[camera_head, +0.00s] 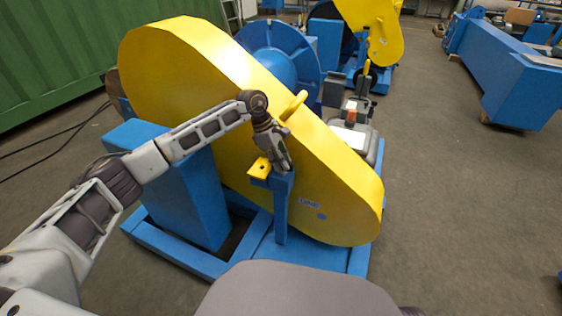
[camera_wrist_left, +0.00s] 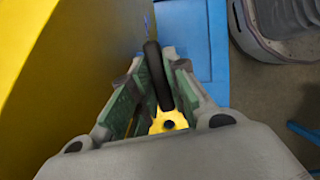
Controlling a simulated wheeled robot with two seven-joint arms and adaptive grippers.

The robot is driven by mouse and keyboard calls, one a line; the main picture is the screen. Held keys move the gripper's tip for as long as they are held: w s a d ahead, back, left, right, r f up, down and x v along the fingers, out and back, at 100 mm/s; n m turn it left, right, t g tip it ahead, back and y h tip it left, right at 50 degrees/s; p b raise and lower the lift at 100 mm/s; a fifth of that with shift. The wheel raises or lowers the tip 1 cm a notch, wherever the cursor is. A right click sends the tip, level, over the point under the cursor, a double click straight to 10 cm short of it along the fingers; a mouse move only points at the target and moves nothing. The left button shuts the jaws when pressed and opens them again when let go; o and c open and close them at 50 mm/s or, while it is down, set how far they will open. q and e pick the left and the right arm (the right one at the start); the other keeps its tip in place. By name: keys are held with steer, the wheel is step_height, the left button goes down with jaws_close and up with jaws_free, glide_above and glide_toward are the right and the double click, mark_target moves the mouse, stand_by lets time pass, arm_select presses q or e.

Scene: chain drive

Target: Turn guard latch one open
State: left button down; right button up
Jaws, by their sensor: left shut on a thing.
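The large yellow chain guard (camera_head: 215,95) stands on a blue frame and fills the middle of the head view. A small yellow latch plate (camera_head: 260,168) sits at the top of a blue post (camera_head: 281,212) beside the guard's near face. My left gripper (camera_head: 284,163) points down at this post. In the left wrist view a dark latch handle (camera_wrist_left: 157,76) lies between my left fingers (camera_wrist_left: 155,78), which are shut on it. Below the handle the yellow latch plate with a dark hole (camera_wrist_left: 169,121) shows. My right gripper is not in view.
A yellow handle (camera_head: 294,105) sticks up from the guard's top edge. A blue box-shaped housing (camera_head: 170,180) stands under my left arm. A grey unit (camera_head: 354,138) stands behind the guard.

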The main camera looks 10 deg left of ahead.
arm_select(q)
steer(key=shift+m+g, duration=0.3)
steer(key=shift+m, duration=0.5)
steer(key=c, duration=1.4)
jaws_free()
steer(key=shift+r, duration=0.1)
steer(key=v, duration=1.1)
steer(key=shift+w+a+r, duration=0.1)
steer(key=shift+w+r, duration=0.05)
steer(key=shift+r, duration=0.25)
